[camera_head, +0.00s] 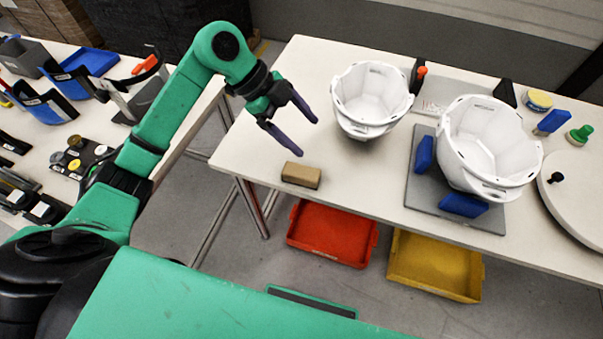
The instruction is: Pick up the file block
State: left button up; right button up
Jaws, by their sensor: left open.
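The file block (301,175) is a small brown block lying on the white table near its front left edge. My left gripper (308,136) is open and empty above the table, a little behind the block and apart from it. Its two dark fingers point right and down. My right gripper is not in view.
A white helmet shell (371,95) stands right of my left gripper. Another shell (485,145) sits on a grey plate (424,195) with blue supports. A red bin (332,234) and a yellow bin (436,266) are below the table.

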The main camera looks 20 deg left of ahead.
aim_at(299, 170)
pick_arm(q)
jog(key=a+f+n+y, duration=0.2)
jog(key=a+y, duration=0.1)
jog(key=a, duration=0.2)
jog(key=shift+g, duration=0.4)
jog(key=p+x, duration=0.1)
jog(key=x, duration=0.3)
jog(key=p+x, duration=0.1)
jog(key=x, duration=0.4)
jog(key=s+p+x, duration=0.1)
jog(key=x, duration=0.3)
jog(key=shift+d+f, duration=0.1)
jog(key=shift+f, duration=0.05)
jog(key=shift+w+f, duration=0.1)
jog(key=shift+f, duration=0.1)
grip_shut()
jog(key=shift+r, duration=0.15)
notch_tip(299, 170, up, 20)
jog(key=b, duration=0.1)
jog(key=shift+b, duration=0.35)
